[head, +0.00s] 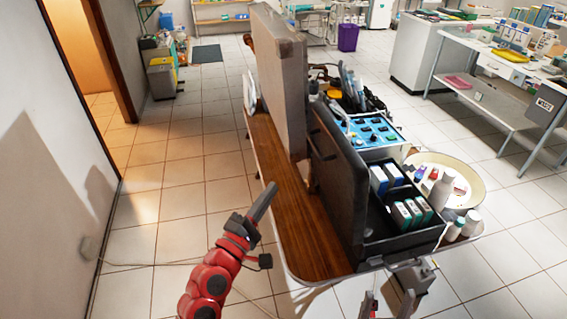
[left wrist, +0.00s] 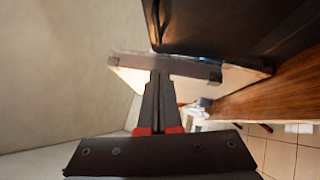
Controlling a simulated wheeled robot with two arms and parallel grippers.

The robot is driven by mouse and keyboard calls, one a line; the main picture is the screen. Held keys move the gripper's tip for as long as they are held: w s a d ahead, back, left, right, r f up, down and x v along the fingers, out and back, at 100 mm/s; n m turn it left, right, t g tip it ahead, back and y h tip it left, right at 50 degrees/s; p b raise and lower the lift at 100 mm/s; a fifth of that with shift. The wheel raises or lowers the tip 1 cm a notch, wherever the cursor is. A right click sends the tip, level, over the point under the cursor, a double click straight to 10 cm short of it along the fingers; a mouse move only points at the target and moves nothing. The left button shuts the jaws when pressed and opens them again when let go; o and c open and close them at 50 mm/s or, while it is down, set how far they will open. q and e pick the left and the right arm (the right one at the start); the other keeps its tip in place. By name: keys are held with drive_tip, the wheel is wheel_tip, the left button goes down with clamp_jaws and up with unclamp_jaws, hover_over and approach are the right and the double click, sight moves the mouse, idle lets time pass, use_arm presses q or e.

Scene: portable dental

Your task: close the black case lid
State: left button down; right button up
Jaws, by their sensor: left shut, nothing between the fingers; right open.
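The black case (head: 400,247) stands open on the wooden table, with blue-and-white and green-and-white boxes inside. Its black lid (head: 338,175) stands roughly upright along the case's left side. My left gripper (head: 270,190) is shut and empty, left of the lid and apart from it, over the table's left edge. In the left wrist view the shut fingers (left wrist: 160,80) point toward a pale panel, and a large dark surface, seemingly the lid (left wrist: 235,25), fills the upper right. My right gripper (head: 388,303) is open at the bottom edge of the head view, in front of the case, and partly cut off.
A tall grey case lid (head: 283,85) stands upright behind the black lid. A blue control panel (head: 372,132) and dental tools are behind the case. Bottles (head: 440,190) and a round pale tray (head: 470,180) are to its right. A bare wooden strip (head: 300,225) lies left of the lid.

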use_arm(q)
drive_tip(key=s+d+p+x, duration=0.1)
drive_tip(key=p+x, duration=0.4)
drive_tip(key=x, duration=0.7)
drive_tip(key=shift+d+r, duration=0.35)
drive_tip(key=shift+d, duration=0.35)
drive_tip(key=shift+s, duration=0.1)
